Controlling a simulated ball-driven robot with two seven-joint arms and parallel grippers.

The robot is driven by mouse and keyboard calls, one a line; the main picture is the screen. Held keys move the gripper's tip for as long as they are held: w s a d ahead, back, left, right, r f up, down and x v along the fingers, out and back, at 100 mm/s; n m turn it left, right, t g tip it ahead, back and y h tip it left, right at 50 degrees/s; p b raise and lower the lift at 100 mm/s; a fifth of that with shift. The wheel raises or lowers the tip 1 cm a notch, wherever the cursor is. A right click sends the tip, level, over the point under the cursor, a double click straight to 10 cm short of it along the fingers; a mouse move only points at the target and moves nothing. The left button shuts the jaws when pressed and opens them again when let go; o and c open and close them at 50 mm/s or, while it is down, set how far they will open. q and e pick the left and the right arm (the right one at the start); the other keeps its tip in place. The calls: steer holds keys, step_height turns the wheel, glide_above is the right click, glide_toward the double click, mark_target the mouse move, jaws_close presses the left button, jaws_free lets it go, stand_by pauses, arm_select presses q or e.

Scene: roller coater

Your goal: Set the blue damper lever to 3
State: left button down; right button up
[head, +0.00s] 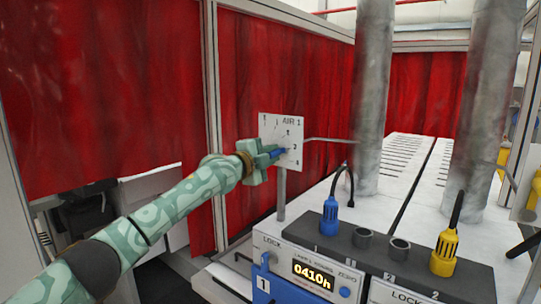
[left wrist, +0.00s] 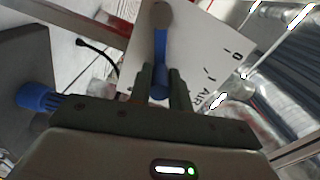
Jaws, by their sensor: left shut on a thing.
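The blue damper lever (head: 281,152) is mounted on a white plate (head: 269,122) marked AIR 1, with a scale of small numbers. In the head view a short blue part shows near the 3 and 4 marks; my gripper hides the rest, so I cannot tell its exact setting. In the left wrist view the blue lever (left wrist: 160,45) runs from a round grey end at the top down between my fingers. My left gripper (head: 268,155) is shut on the lever; its two fingers (left wrist: 160,82) flank the lever's lower end. My right gripper is out of view.
A thin rod (head: 325,139) runs from the plate toward a grey duct (head: 371,95). A second duct (head: 488,95) stands to the right. A control box (head: 312,272) with blue (head: 329,218) and yellow (head: 444,250) plugs is in front. Red curtains (head: 110,90) stand behind.

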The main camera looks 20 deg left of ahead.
arm_select(q)
steer(key=c, duration=1.3)
jaws_free()
steer(key=shift+w, duration=0.1)
steer(key=shift+f, duration=0.1)
steer(key=shift+s+a, duration=0.1)
steer(key=shift+s, duration=0.2)
steer(key=b+v, duration=0.4)
steer(key=v, duration=1.1)
steer(key=shift+s+a+b, duration=0.15)
steer(key=shift+s+b, duration=0.15)
steer(key=shift+b, duration=0.1)
